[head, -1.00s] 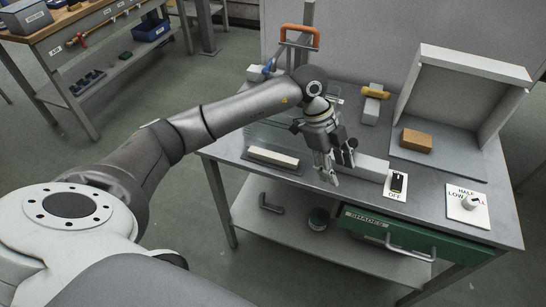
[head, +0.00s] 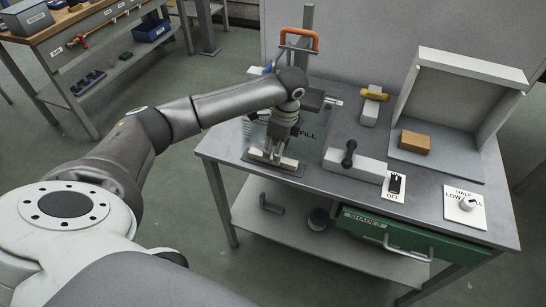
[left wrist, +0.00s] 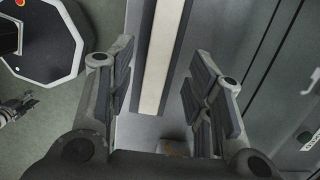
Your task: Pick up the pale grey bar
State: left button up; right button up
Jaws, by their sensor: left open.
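The pale grey bar (head: 289,163) lies on a dark strip (head: 298,172) near the front left edge of the grey table. My left gripper (head: 271,157) points down at the bar in the head view and hides its middle. In the left wrist view the bar (left wrist: 160,62) runs lengthwise between the two fingers of the open left gripper (left wrist: 162,82), with a gap to each side. I cannot tell how far the fingertips are above the table. My right gripper is not in view.
A grey block with a black-knobbed lever (head: 352,164) stands right of the bar. Behind are an orange handle (head: 300,38), a yellow-handled block (head: 371,106) and a brown brick (head: 415,142) in an open-fronted grey booth (head: 460,62). A switch (head: 395,185) and dial (head: 467,204) sit at right.

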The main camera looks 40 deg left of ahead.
pick_arm(q)
jog(key=f, duration=0.3)
jog(key=shift+s+a+f, duration=0.15)
jog(key=shift+a, duration=0.2)
grip_shut()
